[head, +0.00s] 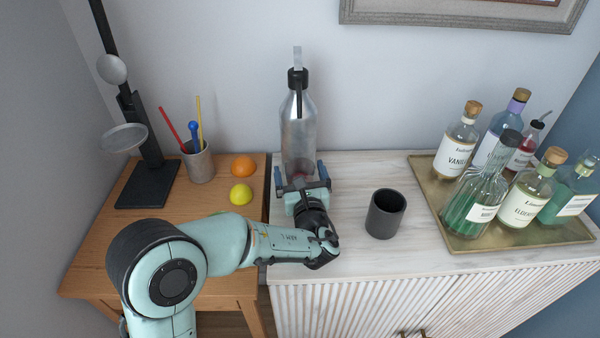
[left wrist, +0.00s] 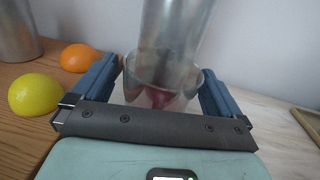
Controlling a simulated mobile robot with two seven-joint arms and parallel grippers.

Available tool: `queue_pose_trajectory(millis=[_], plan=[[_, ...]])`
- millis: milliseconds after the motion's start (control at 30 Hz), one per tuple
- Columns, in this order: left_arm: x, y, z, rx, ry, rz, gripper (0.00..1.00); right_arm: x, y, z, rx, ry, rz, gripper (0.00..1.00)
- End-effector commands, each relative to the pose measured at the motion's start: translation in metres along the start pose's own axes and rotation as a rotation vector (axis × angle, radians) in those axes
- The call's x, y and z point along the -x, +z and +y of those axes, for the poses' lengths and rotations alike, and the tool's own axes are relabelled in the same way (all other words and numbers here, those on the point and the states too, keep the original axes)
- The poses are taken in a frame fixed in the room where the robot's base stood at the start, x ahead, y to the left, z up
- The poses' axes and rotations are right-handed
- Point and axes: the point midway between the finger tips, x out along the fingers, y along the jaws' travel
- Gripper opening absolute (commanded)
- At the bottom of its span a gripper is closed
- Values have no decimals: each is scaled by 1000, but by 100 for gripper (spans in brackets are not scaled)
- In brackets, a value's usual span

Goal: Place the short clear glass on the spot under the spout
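The short clear glass (left wrist: 137,88) stands on the pale counter between my left gripper's fingers, right in front of the tall metal bottle (head: 298,135). Its rim shows clearly in the left wrist view; in the head view it is faint. My left gripper (head: 301,177) looks open around it, its blue fingers spread wide to either side. A reddish patch shows through the glass; I cannot tell if it is inside or behind. The bottle has a black head and lever; its spout and the spot below it cannot be made out. My right gripper is not in view.
A dark cup (head: 385,214) stands right of my left gripper. A brass tray (head: 450,231) with several bottles is further right. On the wooden table are an orange (head: 244,166), a lemon (head: 241,194), a pot (head: 198,164) of sticks and a black stand (head: 148,186).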

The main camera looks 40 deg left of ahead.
Motion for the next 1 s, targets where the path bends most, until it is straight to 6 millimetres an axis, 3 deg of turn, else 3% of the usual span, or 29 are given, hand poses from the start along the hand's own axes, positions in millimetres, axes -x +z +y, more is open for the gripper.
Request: queue_pose_trajectory(millis=[267, 700, 1000], plan=[[1, 4, 0, 0, -1, 0, 100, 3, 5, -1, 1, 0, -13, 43], [88, 2, -1, -1, -4, 1, 100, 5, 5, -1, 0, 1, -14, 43], [119, 3, 0, 1, -1, 0, 100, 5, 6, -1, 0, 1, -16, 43]])
